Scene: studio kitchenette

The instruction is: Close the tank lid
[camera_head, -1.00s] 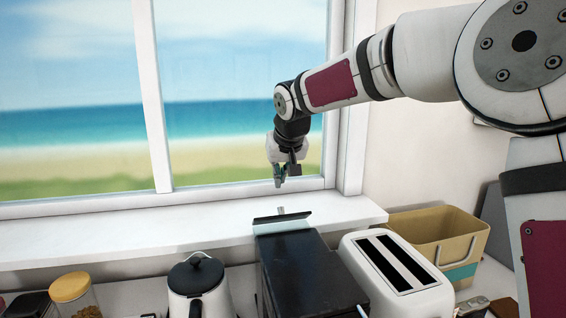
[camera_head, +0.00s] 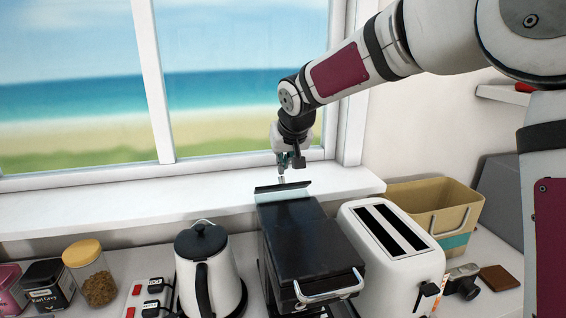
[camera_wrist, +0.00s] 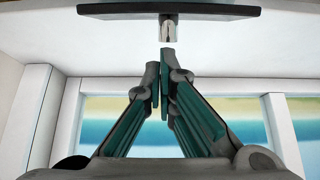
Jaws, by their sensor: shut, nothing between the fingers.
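The black coffee machine (camera_head: 306,245) stands between the kettle and the toaster. Its tank lid (camera_head: 283,190) stands raised at the back of the machine, against the window sill, with a small metal tab behind it. In the wrist view the lid (camera_wrist: 120,11) is a dark bar across the top, with the metal tab (camera_wrist: 168,30) sticking out toward my fingers. My gripper (camera_head: 282,172) is behind the lid, on the window side, fingers pointing down. In the wrist view the closed fingertips (camera_wrist: 164,62) are just short of the tab; contact cannot be told.
A white toaster (camera_head: 392,255) stands right of the machine, with a tan basket (camera_head: 430,205) behind it. A white kettle (camera_head: 208,270) stands to the left. The window sill (camera_head: 130,215) is clear. A camera (camera_head: 463,280) lies at the right.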

